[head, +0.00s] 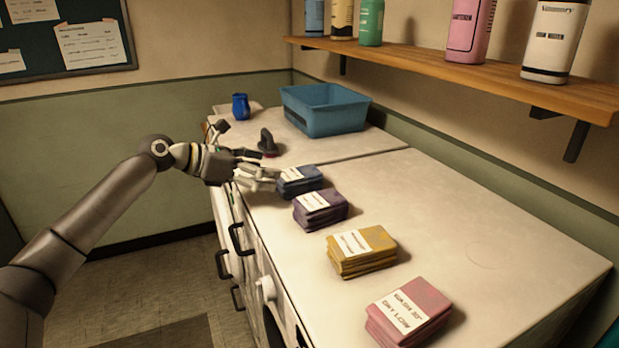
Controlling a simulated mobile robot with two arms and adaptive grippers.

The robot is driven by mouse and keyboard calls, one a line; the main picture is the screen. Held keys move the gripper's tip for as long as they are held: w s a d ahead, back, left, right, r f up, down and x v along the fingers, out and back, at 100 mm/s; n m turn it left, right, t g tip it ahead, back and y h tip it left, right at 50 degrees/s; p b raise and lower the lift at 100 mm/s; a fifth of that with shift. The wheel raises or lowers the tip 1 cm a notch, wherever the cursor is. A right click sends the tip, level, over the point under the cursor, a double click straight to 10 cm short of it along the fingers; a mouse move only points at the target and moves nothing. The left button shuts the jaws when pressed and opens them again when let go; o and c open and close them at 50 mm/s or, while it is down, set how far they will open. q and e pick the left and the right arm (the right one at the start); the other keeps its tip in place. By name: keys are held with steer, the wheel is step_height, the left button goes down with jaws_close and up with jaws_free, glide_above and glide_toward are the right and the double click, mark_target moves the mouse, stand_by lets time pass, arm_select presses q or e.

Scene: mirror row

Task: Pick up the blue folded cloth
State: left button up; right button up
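The blue folded cloth (301,184) lies on the white counter as the farthest in a row of folded cloth stacks, with a white label on top. My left gripper (270,172) comes in from the left at the counter's front edge, right beside the cloth's left side. Its fingers look spread apart, with light-coloured fingers reaching to the cloth's near edge. Whether they touch the cloth is unclear. The cloth rests on the counter. My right gripper is not in view.
Purple (320,210), yellow (362,251) and pink (409,312) cloth stacks continue the row towards me. Behind are a black object (268,141), a blue bin (325,110) and a blue cup (241,107). A wooden shelf (450,67) with bottles overhangs the back. The counter's right side is clear.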

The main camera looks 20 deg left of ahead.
mark_target(295, 173)
arm_select(q)
steer(key=x, duration=0.3)
steer(key=shift+w+d+f, duration=0.1)
steer(key=shift+w+d, duration=0.1)
steer(key=shift+w, duration=0.05)
steer(key=p+x, duration=0.1)
steer(key=x, duration=0.1)
steer(key=p+x, duration=0.1)
steer(key=x, duration=0.1)
steer(key=shift+w+d, duration=0.25)
steer(key=shift+d, duration=0.25)
steer(key=shift+w+d+f, duration=0.1)
steer(key=shift+w+d, duration=0.05)
steer(key=shift+w, duration=0.1)
steer(key=shift+c, duration=0.3)
steer(key=c, duration=0.9)
steer(key=shift+c, duration=0.2)
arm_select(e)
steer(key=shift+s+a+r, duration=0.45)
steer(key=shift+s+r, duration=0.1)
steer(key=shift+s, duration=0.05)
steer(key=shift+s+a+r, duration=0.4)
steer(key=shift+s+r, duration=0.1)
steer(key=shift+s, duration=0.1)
